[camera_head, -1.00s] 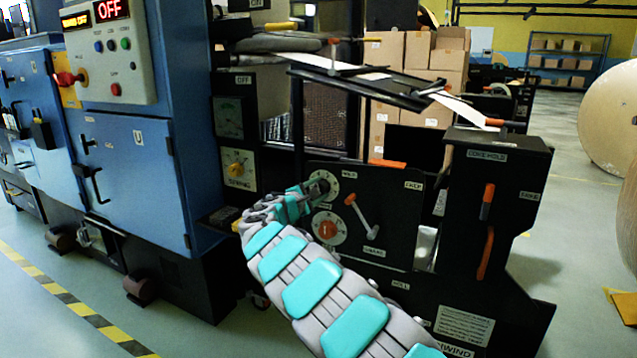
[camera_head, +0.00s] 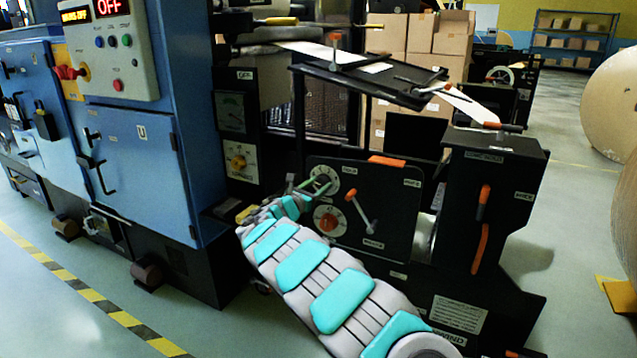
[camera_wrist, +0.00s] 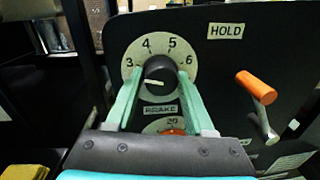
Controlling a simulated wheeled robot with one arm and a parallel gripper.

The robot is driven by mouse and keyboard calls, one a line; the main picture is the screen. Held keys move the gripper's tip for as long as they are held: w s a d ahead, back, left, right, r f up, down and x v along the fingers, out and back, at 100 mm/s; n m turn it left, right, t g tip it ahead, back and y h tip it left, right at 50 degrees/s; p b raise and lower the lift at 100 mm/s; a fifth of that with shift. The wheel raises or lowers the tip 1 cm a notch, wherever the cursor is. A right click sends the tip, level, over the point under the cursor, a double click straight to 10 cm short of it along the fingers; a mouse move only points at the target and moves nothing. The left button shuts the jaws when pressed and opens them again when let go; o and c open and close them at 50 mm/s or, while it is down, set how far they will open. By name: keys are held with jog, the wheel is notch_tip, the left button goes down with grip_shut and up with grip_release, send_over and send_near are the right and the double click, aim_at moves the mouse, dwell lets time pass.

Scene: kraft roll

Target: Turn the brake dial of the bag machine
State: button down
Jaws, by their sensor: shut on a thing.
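The brake dial (camera_wrist: 158,82) is a dark round knob with a pale pointer line, on a white numbered plate (camera_wrist: 176,47) above a BRAKE label (camera_wrist: 161,111). The pointer lies to the left, below the 3. My gripper (camera_wrist: 156,80) has its two green fingers on either side of the knob, shut on it in the wrist view. In the head view my gripper (camera_head: 314,186) reaches the upper dial plate (camera_head: 325,176) on the black panel; the fingers partly cover the knob there.
A red-centred dial (camera_head: 328,221) sits just below. An orange-tipped lever (camera_wrist: 257,88) stands out to the right, near the HOLD label (camera_wrist: 226,31). A blue cabinet (camera_head: 130,170) stands left. Open floor lies at the front left.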

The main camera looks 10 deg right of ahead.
jog(key=n, duration=0.3)
jog(key=shift+f+n, duration=0.1)
jog(key=shift+n, duration=0.3)
jog(key=shift+n+t, duration=0.3)
jog(key=shift+n, duration=1.6)
jog(key=shift+d, duration=0.1)
jog(key=shift+c, duration=1.5)
grip_release()
